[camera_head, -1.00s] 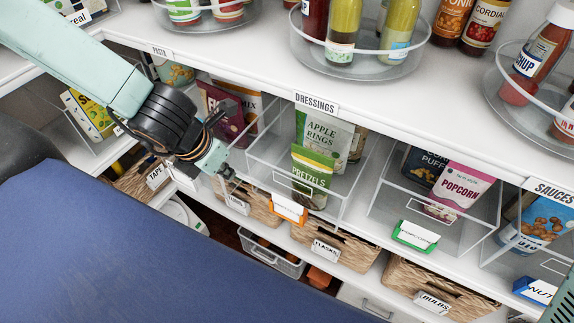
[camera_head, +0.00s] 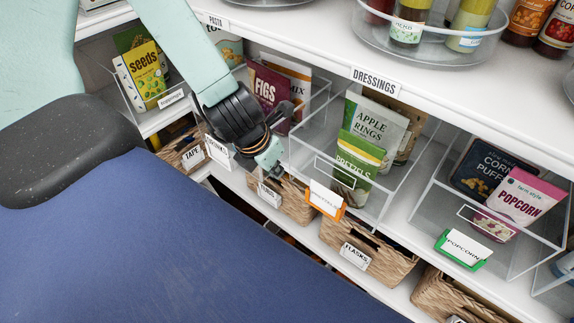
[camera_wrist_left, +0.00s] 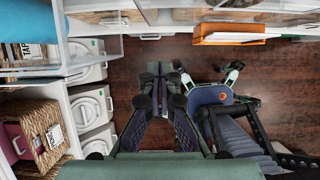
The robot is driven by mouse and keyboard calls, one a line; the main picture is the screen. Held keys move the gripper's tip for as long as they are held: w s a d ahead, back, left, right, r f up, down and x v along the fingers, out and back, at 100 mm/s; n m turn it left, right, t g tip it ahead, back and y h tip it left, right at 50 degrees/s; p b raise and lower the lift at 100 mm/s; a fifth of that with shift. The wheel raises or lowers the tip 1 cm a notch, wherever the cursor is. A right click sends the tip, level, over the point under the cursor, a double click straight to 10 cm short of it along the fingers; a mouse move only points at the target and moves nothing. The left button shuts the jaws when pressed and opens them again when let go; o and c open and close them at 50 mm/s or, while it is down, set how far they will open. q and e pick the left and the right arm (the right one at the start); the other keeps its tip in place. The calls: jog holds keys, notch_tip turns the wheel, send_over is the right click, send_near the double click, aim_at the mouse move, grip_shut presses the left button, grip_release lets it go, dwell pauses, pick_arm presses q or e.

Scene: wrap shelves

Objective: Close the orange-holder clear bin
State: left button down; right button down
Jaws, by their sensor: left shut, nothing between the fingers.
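The clear bin with the orange holder (camera_head: 326,200) is on the shelf under the DRESSINGS label in the head view. It holds a green pretzels bag (camera_head: 358,160) and an apple rings bag (camera_head: 383,122). I cannot tell exactly how far its front stands out. In the left wrist view the orange holder (camera_wrist_left: 228,35) is at the top, right of the fingers. My left gripper (camera_head: 274,170) is shut and empty, left of the orange holder and apart from it. Its shut fingers also show in the left wrist view (camera_wrist_left: 161,80). My right gripper is out of view.
A clear bin with a green holder (camera_head: 463,250) stands to the right. A bin with a figs bag (camera_head: 268,92) is to the left, behind my gripper. Wicker baskets (camera_head: 385,262) line the lower shelf. Turntables with bottles (camera_head: 430,45) stand above.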

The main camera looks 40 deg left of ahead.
aim_at(288, 159)
pick_arm(q)
jog(key=w, duration=0.2)
jog(key=w+f, duration=0.1)
jog(key=w, duration=0.1)
jog(key=shift+w+d, duration=0.2)
jog(key=shift+w+r, duration=0.1)
jog(key=shift+r, duration=0.15)
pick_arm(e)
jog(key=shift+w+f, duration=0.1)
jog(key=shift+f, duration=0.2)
